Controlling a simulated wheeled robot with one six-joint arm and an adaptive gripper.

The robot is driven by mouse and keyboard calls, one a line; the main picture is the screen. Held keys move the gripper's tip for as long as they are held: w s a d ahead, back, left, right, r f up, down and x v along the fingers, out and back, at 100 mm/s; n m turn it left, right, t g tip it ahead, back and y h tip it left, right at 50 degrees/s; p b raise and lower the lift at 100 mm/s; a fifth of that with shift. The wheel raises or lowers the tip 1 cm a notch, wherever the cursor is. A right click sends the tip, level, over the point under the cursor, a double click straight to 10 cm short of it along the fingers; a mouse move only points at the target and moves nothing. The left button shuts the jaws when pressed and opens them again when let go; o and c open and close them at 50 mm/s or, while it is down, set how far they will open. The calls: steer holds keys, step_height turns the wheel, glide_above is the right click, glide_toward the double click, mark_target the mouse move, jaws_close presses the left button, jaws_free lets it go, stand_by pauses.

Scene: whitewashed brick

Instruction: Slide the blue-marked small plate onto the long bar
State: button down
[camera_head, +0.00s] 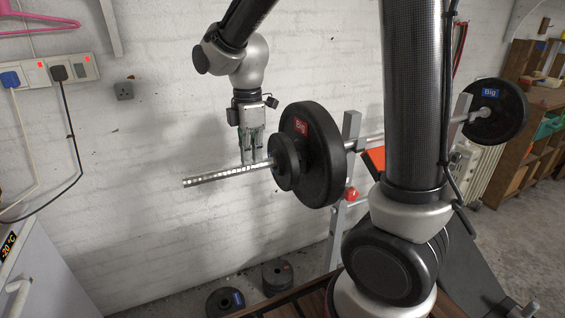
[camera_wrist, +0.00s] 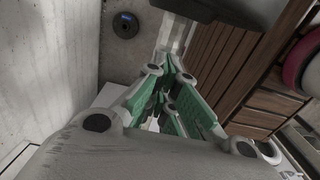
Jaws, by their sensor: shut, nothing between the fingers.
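The long bar (camera_head: 215,177) lies across a rack, its bare silver end pointing left. A small dark plate (camera_head: 287,162) sits on this end, beside a large plate marked red "Big" (camera_head: 322,160); I cannot read a mark on the small one. A small plate with a blue mark (camera_head: 225,302) lies flat on the floor below, partly cut off by the frame edge. A blue-marked plate also shows in the wrist view (camera_wrist: 125,27). My gripper (camera_head: 248,160) is shut and empty, pointing down at the bar, just left of the small plate on it. Contact cannot be told.
Another small plate, red-marked (camera_head: 277,277), lies on the floor near the wall. A blue "Big" plate (camera_head: 495,112) is on the bar's far end. The rack's upright (camera_head: 348,130) stands behind the near plates. A white cabinet (camera_head: 40,270) is at left.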

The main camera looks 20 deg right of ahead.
step_height(320, 180, up, 9)
stand_by(0.6)
steer(key=shift+d+r, duration=0.1)
steer(key=shift+r, duration=0.05)
steer(key=s+d+m+t, duration=0.4)
steer(key=s+d+m, duration=1.1)
steer(key=s+m, duration=0.3)
steer(key=shift+s+d+t, duration=0.15)
steer(key=shift+s+t, duration=0.15)
steer(key=shift+s, duration=0.2)
steer(key=c, duration=2.2)
jaws_free()
